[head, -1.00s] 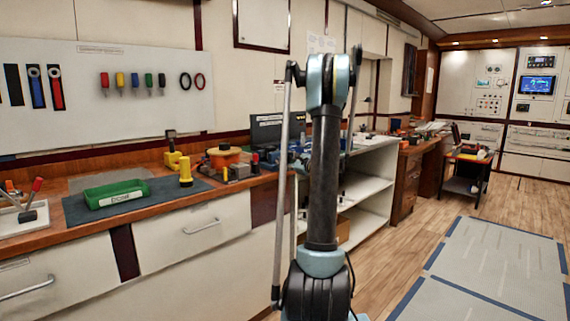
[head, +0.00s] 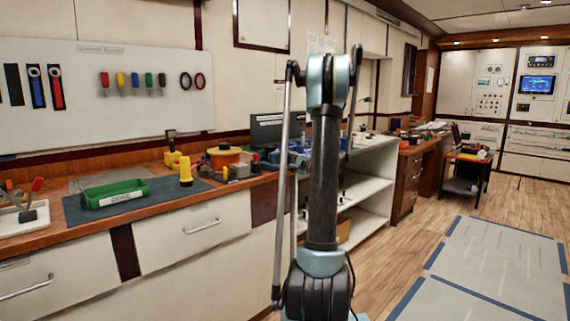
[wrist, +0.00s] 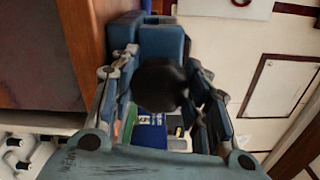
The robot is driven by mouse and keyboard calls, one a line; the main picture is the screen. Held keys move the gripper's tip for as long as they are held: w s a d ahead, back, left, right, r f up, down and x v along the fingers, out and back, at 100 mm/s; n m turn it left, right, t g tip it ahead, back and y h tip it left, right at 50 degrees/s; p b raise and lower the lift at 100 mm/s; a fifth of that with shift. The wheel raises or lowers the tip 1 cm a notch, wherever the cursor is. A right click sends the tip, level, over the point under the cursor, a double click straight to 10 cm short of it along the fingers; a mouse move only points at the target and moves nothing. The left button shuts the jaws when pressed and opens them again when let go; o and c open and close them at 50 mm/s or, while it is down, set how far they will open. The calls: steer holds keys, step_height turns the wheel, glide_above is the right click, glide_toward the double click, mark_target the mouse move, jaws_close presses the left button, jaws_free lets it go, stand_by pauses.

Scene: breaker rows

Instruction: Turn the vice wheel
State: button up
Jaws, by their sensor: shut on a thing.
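In the wrist view, my gripper (wrist: 160,100) has its two fingers on either side of a round black part (wrist: 160,82), which I take to be the vice wheel, and is shut on it. Behind the wheel is a blue block-like body (wrist: 162,40), which looks like the vice. The exact contact of the fingertips is dark and hard to make out. In the head view, my own arm stands in front of the bench end and hides the gripper and the wheel. Only some blue parts show beside the arm.
The wooden workbench (head: 75,240) carries a green tray (head: 115,193), a yellow torch (head: 186,172) and an orange reel (head: 222,157). White open shelves (head: 375,185) stand right of my arm.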

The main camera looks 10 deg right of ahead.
steer(key=shift+s+a+f, duration=0.1)
steer(key=shift+s+a, duration=0.05)
steer(key=shift+s, duration=0.05)
stand_by(0.3)
steer(key=o, duration=1.1)
steer(key=shift+w, duration=0.1)
steer(key=v, duration=1.2)
steer(key=shift+f, duration=0.1)
